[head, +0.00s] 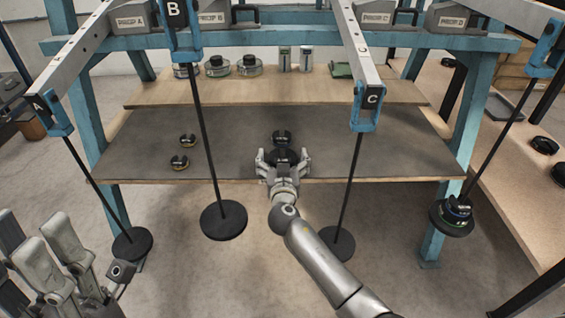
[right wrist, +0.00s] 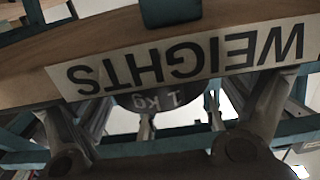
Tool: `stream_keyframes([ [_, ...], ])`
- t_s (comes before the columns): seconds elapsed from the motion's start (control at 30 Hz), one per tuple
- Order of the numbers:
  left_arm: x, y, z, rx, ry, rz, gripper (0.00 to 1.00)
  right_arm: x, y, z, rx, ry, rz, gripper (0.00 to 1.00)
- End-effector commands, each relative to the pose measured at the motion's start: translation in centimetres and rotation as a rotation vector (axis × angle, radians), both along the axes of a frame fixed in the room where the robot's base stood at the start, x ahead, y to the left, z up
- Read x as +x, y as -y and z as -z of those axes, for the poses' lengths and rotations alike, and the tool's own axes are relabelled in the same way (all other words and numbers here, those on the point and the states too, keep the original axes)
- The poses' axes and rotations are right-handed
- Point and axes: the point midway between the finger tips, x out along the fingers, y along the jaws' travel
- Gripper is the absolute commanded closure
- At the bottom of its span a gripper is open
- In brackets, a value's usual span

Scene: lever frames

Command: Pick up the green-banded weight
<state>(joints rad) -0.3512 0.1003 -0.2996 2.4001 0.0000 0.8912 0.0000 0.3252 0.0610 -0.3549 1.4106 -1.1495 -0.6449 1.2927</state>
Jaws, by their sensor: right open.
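My right gripper (head: 283,160) is open at the front of the grey mat, its fingers on either side of a dark round weight (head: 285,155). The fingers hide much of this weight, and no band colour shows on it. In the right wrist view a grey body marked "1 kg" (right wrist: 158,100) shows between the fingers. Another dark weight (head: 281,136) is just behind. Two small dark weights with yellowish or greenish bands (head: 180,162) sit at left on the mat; I cannot tell which is green-banded. My left gripper (head: 45,250) is at lower left, its opening unclear.
Black rods with discs hang before the table, including a disc (head: 224,220) at left and a loaded disc (head: 452,218) at right. A raised wooden shelf (head: 290,92) holds weights and metal cylinders. A "WEIGHTS" label (right wrist: 180,62) runs along an edge. The mat's right half is clear.

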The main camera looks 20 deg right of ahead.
Motion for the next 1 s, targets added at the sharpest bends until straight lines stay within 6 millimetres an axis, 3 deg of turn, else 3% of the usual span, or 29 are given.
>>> stream_keyframes([
  [0.3, -0.20, -0.04, 0.03, -0.004, 0.010, 0.001, 0.60, 0.49, 0.14, 0.02, 0.000, 0.000, 0.000, 0.07],
  [0.87, -0.17, -0.02, 0.07, -0.003, 0.009, 0.001, 0.60, 0.46, 0.12, 0.02, 0.000, 0.000, 0.000, 0.79],
  [1.0, -0.16, -0.02, 0.04, -0.003, 0.009, 0.001, 0.60, 0.56, 0.09, -0.45, -0.001, 0.008, -0.001, 0.79],
])
